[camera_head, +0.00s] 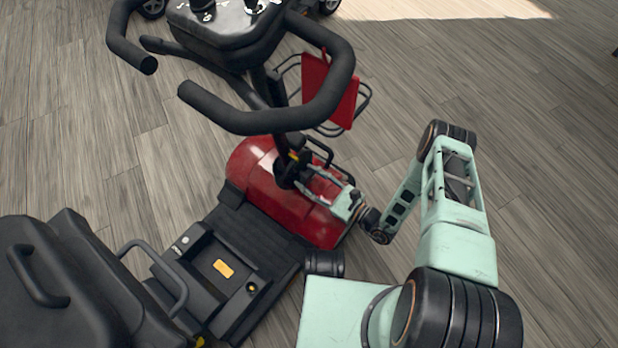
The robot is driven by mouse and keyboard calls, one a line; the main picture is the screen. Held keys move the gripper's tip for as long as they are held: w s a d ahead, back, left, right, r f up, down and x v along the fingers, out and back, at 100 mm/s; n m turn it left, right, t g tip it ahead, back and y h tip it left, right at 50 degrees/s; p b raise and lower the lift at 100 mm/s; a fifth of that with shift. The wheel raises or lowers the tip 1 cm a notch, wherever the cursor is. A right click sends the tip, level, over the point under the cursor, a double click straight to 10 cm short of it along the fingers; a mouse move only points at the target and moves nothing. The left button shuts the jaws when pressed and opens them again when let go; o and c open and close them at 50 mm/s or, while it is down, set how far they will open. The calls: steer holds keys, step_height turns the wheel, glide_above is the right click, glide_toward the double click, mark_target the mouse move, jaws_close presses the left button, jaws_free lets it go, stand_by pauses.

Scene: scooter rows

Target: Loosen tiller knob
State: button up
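The red mobility scooter (318,222) stands in the middle of the view with its dark tiller (270,88) rising from the front. Black loop handlebars (238,118) top the tiller. Near the tiller's foot is a small dark part with a yellow mark (293,156), which may be the tiller knob; it is too small to be sure. My gripper (304,176) reaches in from the right, low over the red body, with its fingers close to the tiller's foot. Whether the fingers touch or hold anything there cannot be told.
A wire basket with a red panel (330,90) hangs on the tiller's front, above my gripper. The black seat (70,290) is at lower left, behind the footwell (238,262). Wheels of other vehicles (152,8) show at the top. The wooden floor at right is clear.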

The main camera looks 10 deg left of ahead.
steer(key=c, duration=0.4)
steer(key=shift+n, duration=0.4)
steer(key=n, duration=0.3)
steer(key=shift+r+n+p, duration=0.1)
steer(key=shift+n+p, duration=0.2)
steer(key=shift+p, duration=0.05)
steer(key=n+p, duration=0.1)
steer(key=n, duration=0.2)
steer(key=shift+n, duration=0.3)
steer(key=n+p, duration=0.2)
steer(key=n, duration=0.2)
steer(key=shift+n, duration=0.3)
steer(key=n+p, duration=0.1)
steer(key=n, duration=1)
steer(key=shift+n, duration=0.3)
